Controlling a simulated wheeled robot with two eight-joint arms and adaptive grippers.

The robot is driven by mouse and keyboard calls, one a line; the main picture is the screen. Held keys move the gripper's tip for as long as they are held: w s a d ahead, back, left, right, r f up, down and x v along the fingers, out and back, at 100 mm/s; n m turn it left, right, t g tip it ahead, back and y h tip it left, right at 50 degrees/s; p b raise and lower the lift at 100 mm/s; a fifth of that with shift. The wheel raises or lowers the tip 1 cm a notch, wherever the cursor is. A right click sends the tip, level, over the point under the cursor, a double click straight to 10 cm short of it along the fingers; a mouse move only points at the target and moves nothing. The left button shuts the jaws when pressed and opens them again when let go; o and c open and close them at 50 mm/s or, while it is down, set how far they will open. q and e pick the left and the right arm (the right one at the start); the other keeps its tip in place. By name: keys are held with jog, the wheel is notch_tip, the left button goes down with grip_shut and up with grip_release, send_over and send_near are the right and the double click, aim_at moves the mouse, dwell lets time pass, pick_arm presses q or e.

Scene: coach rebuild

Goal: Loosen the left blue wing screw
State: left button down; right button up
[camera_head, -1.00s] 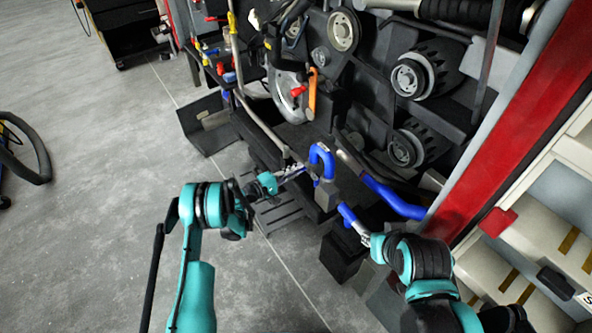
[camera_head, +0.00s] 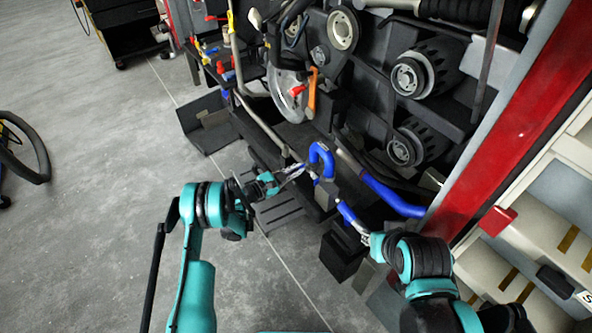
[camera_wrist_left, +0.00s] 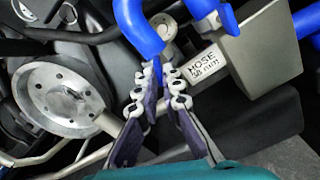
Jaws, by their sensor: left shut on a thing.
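My left gripper (camera_head: 302,168) has its fingers at the blue hose loop by the machine's front. In the left wrist view the jaws (camera_wrist_left: 163,72) are closed on a small blue piece (camera_wrist_left: 155,68), seemingly the left blue wing screw, mostly hidden by the fingers. The thick blue hose (camera_wrist_left: 138,24) rises just behind it. A second blue winged piece (camera_wrist_left: 228,18) shows further right above a grey block. My right gripper (camera_head: 358,230) is beside a blue piece (camera_head: 346,211) below the grey block; its jaws are too small to read.
The grey block (camera_head: 325,193) with a HOSE label stands beside the left fingertips. A blue pipe (camera_head: 390,196) runs to the right. Pulleys and dark panels fill the machine behind. A red post and white steps (camera_head: 555,205) are at right. Open floor lies left.

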pick_arm(q)
jog(key=n, duration=0.4)
jog(key=shift+s+f+n, duration=0.1)
jog(key=shift+s+n, duration=0.05)
jog(key=shift+n, duration=0.25)
dwell(0.4)
jog(key=c, duration=1.7)
grip_release()
jog(key=v, duration=0.7)
jog(key=shift+s+a, duration=0.15)
